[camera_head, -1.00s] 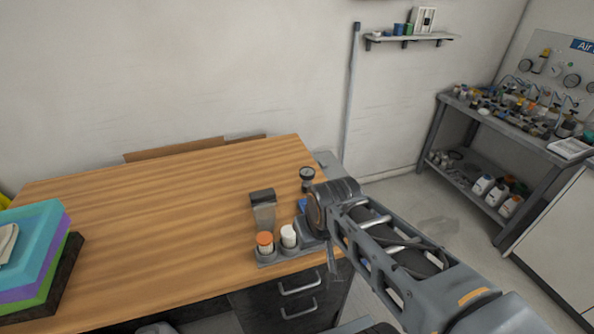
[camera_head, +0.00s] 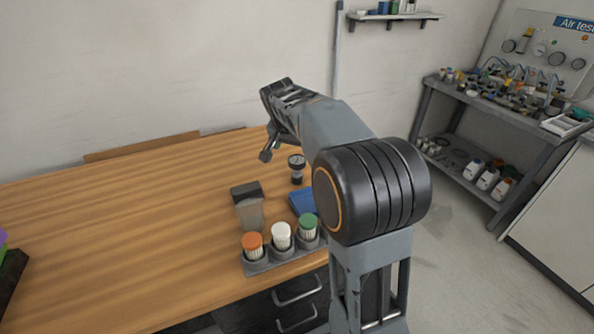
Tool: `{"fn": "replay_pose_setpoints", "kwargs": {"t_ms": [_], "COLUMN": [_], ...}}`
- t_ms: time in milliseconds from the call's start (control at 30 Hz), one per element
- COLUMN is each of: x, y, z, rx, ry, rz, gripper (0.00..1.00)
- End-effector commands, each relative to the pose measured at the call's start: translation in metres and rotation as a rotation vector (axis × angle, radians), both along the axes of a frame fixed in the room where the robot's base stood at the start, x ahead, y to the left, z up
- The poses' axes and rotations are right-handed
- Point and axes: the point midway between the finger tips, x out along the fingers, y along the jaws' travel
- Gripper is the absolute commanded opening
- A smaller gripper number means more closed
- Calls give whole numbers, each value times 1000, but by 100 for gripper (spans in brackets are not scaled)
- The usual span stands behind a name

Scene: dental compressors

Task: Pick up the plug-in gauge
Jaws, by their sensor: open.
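The plug-in gauge (camera_head: 297,167) is a small round dial with a dark rim on a short dark stem. It stands upright near the right end of the wooden table, behind a blue object. My gripper (camera_head: 268,154) is at the end of my raised arm, just left of the gauge in the picture and apart from it. It is open and looks empty. Its fingers are small and seen partly edge-on, so their distance from the gauge in depth is hard to tell.
A grey rack (camera_head: 285,258) holds orange-, white- and green-capped containers at the table's front edge. Behind it stand a dark-topped clear container (camera_head: 248,206) and a blue object (camera_head: 303,203), partly hidden by my arm.

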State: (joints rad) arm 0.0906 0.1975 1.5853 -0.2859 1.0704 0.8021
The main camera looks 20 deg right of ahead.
Motion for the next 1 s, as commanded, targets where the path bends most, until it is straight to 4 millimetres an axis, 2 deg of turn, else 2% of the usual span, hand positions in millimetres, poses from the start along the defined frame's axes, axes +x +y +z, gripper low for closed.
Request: {"fn": "replay_pose_setpoints", "kwargs": {"t_ms": [100,233,533,800,1000], "x": [6,11,16,24,28], "y": [-6,-11,-16,-22,-26], "z": [-21,-38,-56,-89,-100], "rx": [0,1,1,1,1], "ry": [3,2,0,2,-1], "rz": [-1,1,1,1,3], "gripper": [89,89,89,89,89]}}
